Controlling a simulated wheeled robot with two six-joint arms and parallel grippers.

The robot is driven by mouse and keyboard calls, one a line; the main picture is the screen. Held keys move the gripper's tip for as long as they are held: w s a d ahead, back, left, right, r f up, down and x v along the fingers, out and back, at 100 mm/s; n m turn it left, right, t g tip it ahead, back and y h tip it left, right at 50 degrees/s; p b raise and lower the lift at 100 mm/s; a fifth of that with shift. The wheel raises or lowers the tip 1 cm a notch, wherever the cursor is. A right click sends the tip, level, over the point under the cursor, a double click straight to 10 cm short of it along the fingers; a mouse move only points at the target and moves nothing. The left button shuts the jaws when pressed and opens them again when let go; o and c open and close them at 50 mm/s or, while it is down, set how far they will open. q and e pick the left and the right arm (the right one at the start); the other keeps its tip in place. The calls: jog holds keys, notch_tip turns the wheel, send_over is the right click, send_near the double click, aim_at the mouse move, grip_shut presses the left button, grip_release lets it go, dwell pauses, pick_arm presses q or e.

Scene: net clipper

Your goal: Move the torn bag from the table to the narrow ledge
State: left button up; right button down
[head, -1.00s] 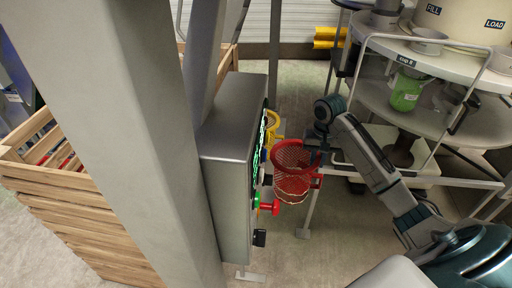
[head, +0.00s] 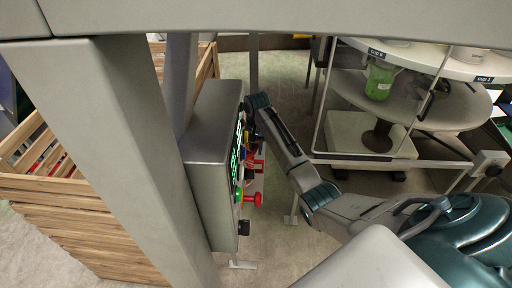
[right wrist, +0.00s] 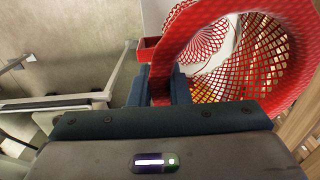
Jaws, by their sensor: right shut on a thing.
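My right gripper (head: 254,128) is beside the face of the grey control box in the head view. In the right wrist view its fingers (right wrist: 160,88) are shut on the rim of a red ring with a red mesh net (right wrist: 268,62). Only small red parts (head: 256,165) show below the gripper in the head view, and I cannot tell which belong to the net. I cannot pick out a torn bag by any visible tear, nor tell which surface is the narrow ledge. My left gripper is not in view.
The grey control box (head: 212,150) has green lights and a red knob (head: 257,199). A wooden crate (head: 85,220) stands left, beyond a thick grey post (head: 125,160). A two-tier round stand (head: 455,110) at right carries a green cup (head: 379,82).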

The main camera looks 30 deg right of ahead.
jog(key=shift+f, duration=0.45)
jog(key=shift+w+f, duration=0.15)
jog(key=shift+f, duration=0.2)
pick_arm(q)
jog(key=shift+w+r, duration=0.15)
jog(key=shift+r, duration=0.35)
pick_arm(e)
jog(key=c, duration=1.4)
grip_release()
jog(key=shift+o, duration=0.2)
